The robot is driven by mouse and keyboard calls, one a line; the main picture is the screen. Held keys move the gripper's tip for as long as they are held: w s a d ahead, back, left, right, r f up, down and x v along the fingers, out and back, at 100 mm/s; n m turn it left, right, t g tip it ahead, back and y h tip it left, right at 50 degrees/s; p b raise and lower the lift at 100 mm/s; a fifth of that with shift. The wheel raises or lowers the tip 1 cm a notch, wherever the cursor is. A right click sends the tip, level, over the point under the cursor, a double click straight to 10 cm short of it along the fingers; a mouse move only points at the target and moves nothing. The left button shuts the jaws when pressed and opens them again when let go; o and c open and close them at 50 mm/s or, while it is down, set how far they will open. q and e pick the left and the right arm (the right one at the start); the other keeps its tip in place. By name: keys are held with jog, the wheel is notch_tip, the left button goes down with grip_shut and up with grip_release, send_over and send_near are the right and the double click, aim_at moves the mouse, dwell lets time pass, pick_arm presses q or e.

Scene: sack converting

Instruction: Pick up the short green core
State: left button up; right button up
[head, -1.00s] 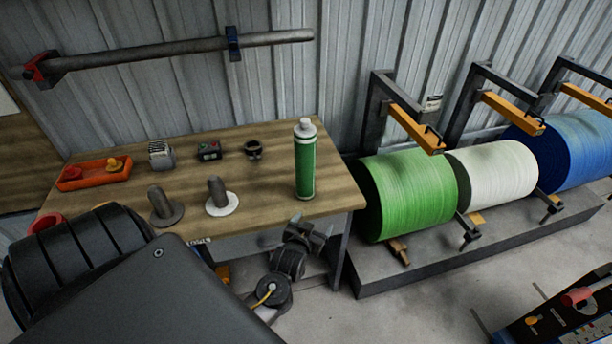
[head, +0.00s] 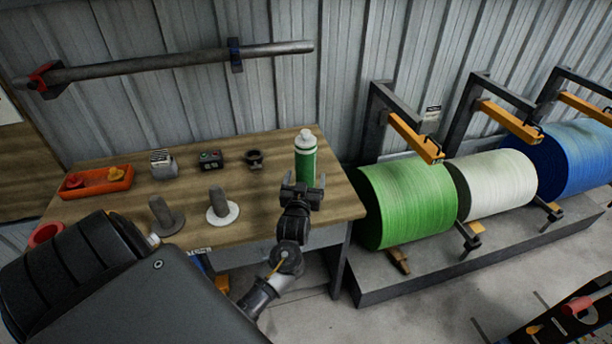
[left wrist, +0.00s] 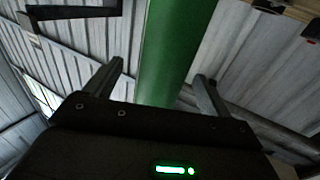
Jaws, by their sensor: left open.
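In the left wrist view the green core (left wrist: 172,50) runs up between the two spread fingers of my left gripper (left wrist: 158,72). I cannot tell whether the fingers touch it. My right gripper is not in view.
The table (head: 250,215) also holds two grey posts on round bases, an orange tray (head: 128,182) and several small items. A long bar (head: 180,60) hangs on the wall behind. A green roll (head: 408,200) stands on a rack to the right.

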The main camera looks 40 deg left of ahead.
pick_arm(q)
jog(key=shift+w+a+r+p, duration=0.1)
jog(key=shift+w+a+p, duration=0.2)
jog(key=shift+w+p, duration=0.05)
jog(key=x, duration=0.2)
jog(key=p+x, duration=0.1)
jog(key=x, duration=0.1)
jog(key=shift+a+f, duration=0.15)
jog(key=shift+f, duration=0.2)
jog(key=c, duration=1.2)
jog(key=shift+c, duration=0.6)
jog(key=shift+r, duration=0.1)
